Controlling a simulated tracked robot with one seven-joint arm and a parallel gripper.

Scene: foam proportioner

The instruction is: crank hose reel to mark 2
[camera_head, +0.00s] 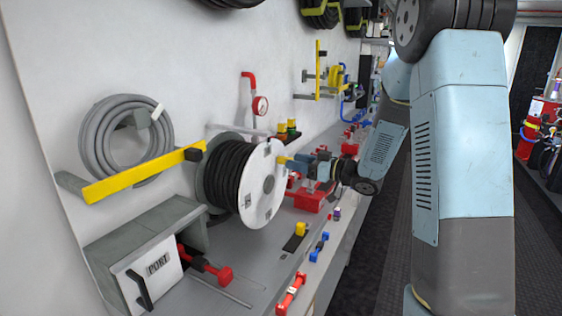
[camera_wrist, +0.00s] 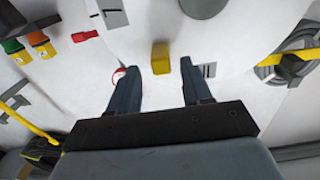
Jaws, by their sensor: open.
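The hose reel has a white round face (camera_head: 264,205) and black hose (camera_head: 229,172) wound behind it, in the head view. A yellow crank knob (camera_head: 283,160) sticks out from the face near its right edge. My gripper (camera_head: 293,164) is at the knob, pointing at the reel face. In the wrist view the yellow knob (camera_wrist: 160,58) lies between the two open fingers, near their tips, with a gap on each side. Small grey mark plates show on the face, one right of the knob (camera_wrist: 208,70) and one at upper left (camera_wrist: 113,17). Their numbers are unreadable.
A yellow bar (camera_head: 140,175) crosses the wall left of the reel, near a coiled grey hose (camera_head: 100,140). A grey PORT box (camera_head: 140,265) stands below. Red, blue and yellow fittings lie along the bench. The aisle at right is clear.

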